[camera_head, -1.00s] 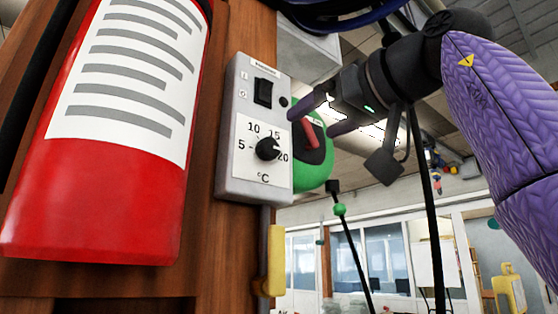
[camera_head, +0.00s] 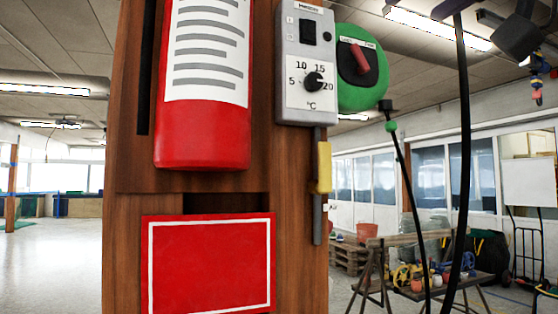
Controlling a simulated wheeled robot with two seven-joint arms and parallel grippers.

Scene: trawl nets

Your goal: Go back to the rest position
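Neither gripper's fingers show in the head view. My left arm is not in view. The grey control box (camera_head: 308,103) with a black rocker switch and a temperature dial is on the wooden post (camera_head: 290,180). The green round housing (camera_head: 375,90) with a red rotary handle (camera_head: 360,59) is right beside it. Nothing of mine touches either.
A red fire extinguisher (camera_head: 203,135) hangs on the post above a red sign (camera_head: 210,262). Black cables hang at right. Behind stand a wooden trestle table (camera_head: 400,240), pallets (camera_head: 347,254) and a hand truck (camera_head: 528,250). Open floor (camera_head: 55,260) lies at left.

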